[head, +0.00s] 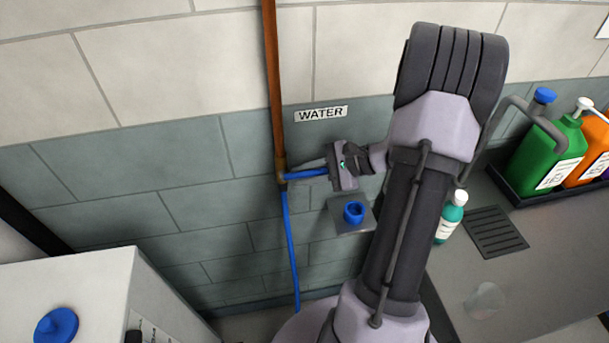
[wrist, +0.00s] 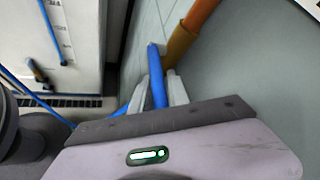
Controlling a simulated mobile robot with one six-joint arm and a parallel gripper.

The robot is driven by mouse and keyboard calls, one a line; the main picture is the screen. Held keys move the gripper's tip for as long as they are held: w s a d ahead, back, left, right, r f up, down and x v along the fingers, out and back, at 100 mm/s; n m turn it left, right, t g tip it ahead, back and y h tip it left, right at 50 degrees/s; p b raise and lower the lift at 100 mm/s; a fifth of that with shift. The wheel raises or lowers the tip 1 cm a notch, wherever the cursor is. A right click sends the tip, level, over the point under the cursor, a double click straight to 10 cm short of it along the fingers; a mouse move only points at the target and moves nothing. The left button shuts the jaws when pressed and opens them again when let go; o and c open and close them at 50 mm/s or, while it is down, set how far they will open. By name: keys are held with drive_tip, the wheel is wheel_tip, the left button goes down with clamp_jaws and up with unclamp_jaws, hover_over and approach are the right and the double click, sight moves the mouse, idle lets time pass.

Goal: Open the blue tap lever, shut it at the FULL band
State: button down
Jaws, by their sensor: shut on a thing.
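The blue tap lever (head: 305,173) sticks out to the right from the brass tap body (head: 281,172) at the foot of the copper pipe, under the WATER sign (head: 321,113). My gripper (head: 322,168) is at the lever's free end. In the wrist view my gripper (wrist: 160,88) has its two pale fingers on either side of the blue lever (wrist: 157,72), shut on it. The white tank (head: 75,275) stands at lower left. Its side gauge (wrist: 52,28) shows in the wrist view as a blue strip with marks; the labels are too small to read.
A blue hose (head: 291,240) drops from the tap. A blue cup-like fitting (head: 354,212) on a grey plate sits just below my gripper. At right, a teal bottle (head: 452,215), a drain grate (head: 496,231) and a green jug (head: 548,155) are on or beside the grey counter.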

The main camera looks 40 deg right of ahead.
drive_tip(key=c, duration=1.4)
unclamp_jaws()
drive_tip(key=p+v, duration=0.4)
drive_tip(key=v, duration=1.3)
drive_tip(key=shift+s+r, duration=0.1)
drive_tip(key=shift+s, duration=0.1)
